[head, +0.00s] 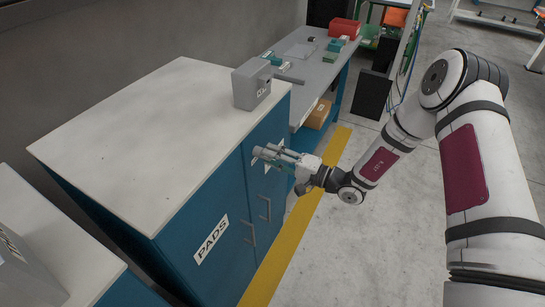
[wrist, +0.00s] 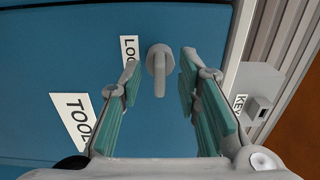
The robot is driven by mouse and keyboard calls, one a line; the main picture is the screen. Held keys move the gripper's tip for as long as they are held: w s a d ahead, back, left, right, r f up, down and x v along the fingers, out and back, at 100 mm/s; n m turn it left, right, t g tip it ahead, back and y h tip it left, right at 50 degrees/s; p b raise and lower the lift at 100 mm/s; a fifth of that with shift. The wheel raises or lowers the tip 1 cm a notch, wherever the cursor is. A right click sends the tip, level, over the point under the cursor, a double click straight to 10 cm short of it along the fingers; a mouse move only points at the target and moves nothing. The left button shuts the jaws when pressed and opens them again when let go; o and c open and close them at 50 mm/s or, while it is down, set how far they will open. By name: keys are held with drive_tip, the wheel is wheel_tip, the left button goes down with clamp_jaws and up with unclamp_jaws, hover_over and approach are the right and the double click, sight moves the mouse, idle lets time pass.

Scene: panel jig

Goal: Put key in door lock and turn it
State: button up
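A grey round piece with a lever-like stem pointing down (wrist: 158,68) sits on the blue door (wrist: 60,45), beside a label reading "LOC", partly hidden by a finger. I cannot tell whether the stem is the key or part of the lock. My gripper (head: 262,155) is open in front of the cabinet door in the head view. In the wrist view its teal-padded fingers stand left and right of the stem, with gaps on both sides. A grey block with a dark hole (wrist: 258,108) is at the right, beside a "KEY" label; no key shows in it.
A "TOOL" label (wrist: 77,118) is on the door. The blue cabinet has a white top (head: 150,125), a "PADS" label and bar handles (head: 249,232). A grey box (head: 251,83) stands on top. A workbench (head: 315,75) is behind; open floor lies right.

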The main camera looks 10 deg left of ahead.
drive_tip(key=v, duration=1.1)
drive_tip(key=shift+d, duration=0.35)
drive_tip(key=shift+s, duration=0.1)
drive_tip(key=s+r+n+g+h, duration=0.55)
drive_tip(key=s+r+g, duration=0.35)
drive_tip(key=s+r, duration=0.6)
drive_tip(key=s+d+r+t+h, duration=0.4)
drive_tip(key=s+d+r+h, duration=0.1)
drive_tip(key=d+r, duration=0.2)
drive_tip(key=s+d+r+m+t+h, duration=0.1)
drive_tip(key=s+d+r+t+h, duration=0.3)
drive_tip(key=d, duration=0.5)
wheel_tip(320, 180, up, 3)
drive_tip(key=shift+s+r+h, duration=0.1)
drive_tip(key=shift+s+h, duration=0.85)
drive_tip(key=shift+h, duration=0.3)
drive_tip(key=shift+d+m, duration=0.1)
drive_tip(key=shift+m, duration=0.15)
drive_tip(key=shift+c, duration=0.5)
